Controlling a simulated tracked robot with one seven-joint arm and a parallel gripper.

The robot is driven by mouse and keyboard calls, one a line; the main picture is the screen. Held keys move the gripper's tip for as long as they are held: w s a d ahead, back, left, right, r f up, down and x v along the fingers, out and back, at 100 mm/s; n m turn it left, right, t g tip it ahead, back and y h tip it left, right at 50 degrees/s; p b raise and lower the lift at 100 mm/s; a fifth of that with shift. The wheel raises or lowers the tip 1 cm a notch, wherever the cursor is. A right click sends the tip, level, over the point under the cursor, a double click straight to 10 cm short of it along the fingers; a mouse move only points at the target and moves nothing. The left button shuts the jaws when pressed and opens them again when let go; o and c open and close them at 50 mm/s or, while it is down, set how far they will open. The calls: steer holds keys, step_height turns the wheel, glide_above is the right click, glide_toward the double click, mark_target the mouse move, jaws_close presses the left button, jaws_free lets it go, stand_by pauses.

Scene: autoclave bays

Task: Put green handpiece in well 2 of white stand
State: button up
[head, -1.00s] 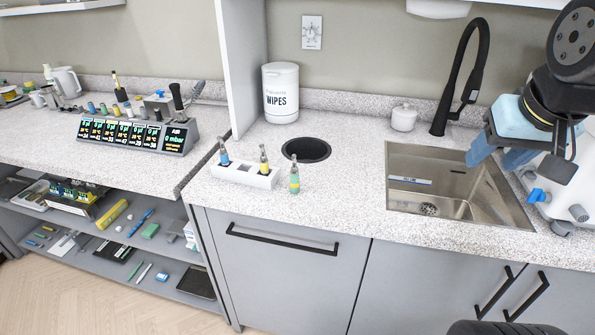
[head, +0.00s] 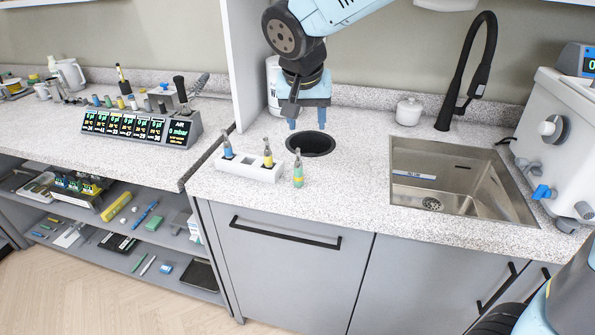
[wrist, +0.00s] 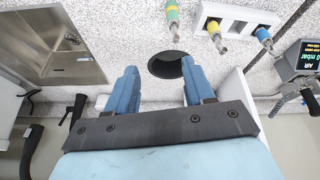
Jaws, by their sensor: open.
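The green handpiece (head: 298,173) stands upright on the counter just right of the white stand (head: 243,170). The stand holds a blue handpiece (head: 227,150) at its left end and a yellow handpiece (head: 267,158) towards its right; an empty well shows between them. My gripper (head: 307,122) is open and empty, fingers pointing down above the round black counter opening, behind the green handpiece and apart from it. In the wrist view the green handpiece (wrist: 172,15) is at the top, beyond the fingers (wrist: 158,75), with the stand (wrist: 240,12) to its right. Well numbers are not readable.
The round black opening (head: 311,146) lies below my gripper. A wipes canister (head: 273,90) is partly hidden behind my arm. A sink (head: 455,180) with a black tap (head: 483,60) is at right. A white partition (head: 243,65) rises at left. The counter's front is clear.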

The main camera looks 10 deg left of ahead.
mark_target(297, 150)
steer(key=a+f, duration=0.1)
steer(key=f, duration=0.1)
steer(key=w+a+f, duration=0.1)
steer(key=f, duration=0.2)
steer(key=w+f, duration=0.1)
steer(key=f, duration=0.1)
steer(key=shift+w+a+f, duration=0.25)
steer(key=shift+a+f, duration=0.15)
steer(key=shift+x, duration=3.15)
steer(key=shift+w, duration=0.15)
steer(key=shift+c, duration=0.5)
jaws_close()
